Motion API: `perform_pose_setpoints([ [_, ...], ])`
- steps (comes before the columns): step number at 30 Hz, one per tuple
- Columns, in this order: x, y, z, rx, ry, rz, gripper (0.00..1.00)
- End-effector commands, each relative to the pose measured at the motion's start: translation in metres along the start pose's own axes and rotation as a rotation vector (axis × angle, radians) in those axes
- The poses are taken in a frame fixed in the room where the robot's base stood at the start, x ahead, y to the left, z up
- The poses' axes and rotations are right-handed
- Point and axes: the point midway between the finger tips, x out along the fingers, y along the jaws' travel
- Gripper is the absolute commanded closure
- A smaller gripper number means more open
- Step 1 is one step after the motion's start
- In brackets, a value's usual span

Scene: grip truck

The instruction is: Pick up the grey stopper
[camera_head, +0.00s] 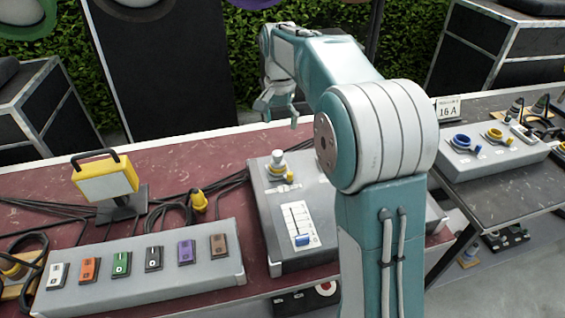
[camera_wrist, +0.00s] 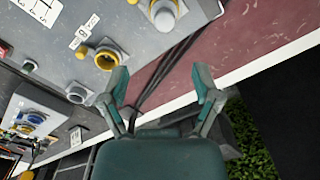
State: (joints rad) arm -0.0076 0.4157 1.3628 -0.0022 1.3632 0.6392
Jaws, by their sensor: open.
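The grey stopper (camera_head: 277,160) stands upright at the back left of a grey console (camera_head: 268,222), with a small yellow part beside its base. A pale grey round knob at the top of the wrist view (camera_wrist: 163,14) looks like the same stopper, partly cut off by the frame edge. My gripper (camera_head: 279,113) is above and beyond the stopper in the head view. In the wrist view my gripper (camera_wrist: 161,82) is open, with nothing between its fingers. The stopper lies beyond the fingertips there, apart from them.
The wrist view shows a yellow-ringed socket (camera_wrist: 107,58) near the left finger and dark cables. A switch box (camera_head: 140,270) with coloured switches and a yellow lamp (camera_head: 105,180) stand left. A second console (camera_head: 490,145) is at right. My arm hides part of the console.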

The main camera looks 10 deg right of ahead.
Motion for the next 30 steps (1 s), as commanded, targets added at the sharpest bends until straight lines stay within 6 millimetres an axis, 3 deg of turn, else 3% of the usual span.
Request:
perform_pose_setpoints([
  [21,0.094,0.003,-0.001,-0.002,-0.005,0.001,0.19],
  [30,0.107,0.002,-0.001,-0.003,0.0,-0.002,0.19],
])
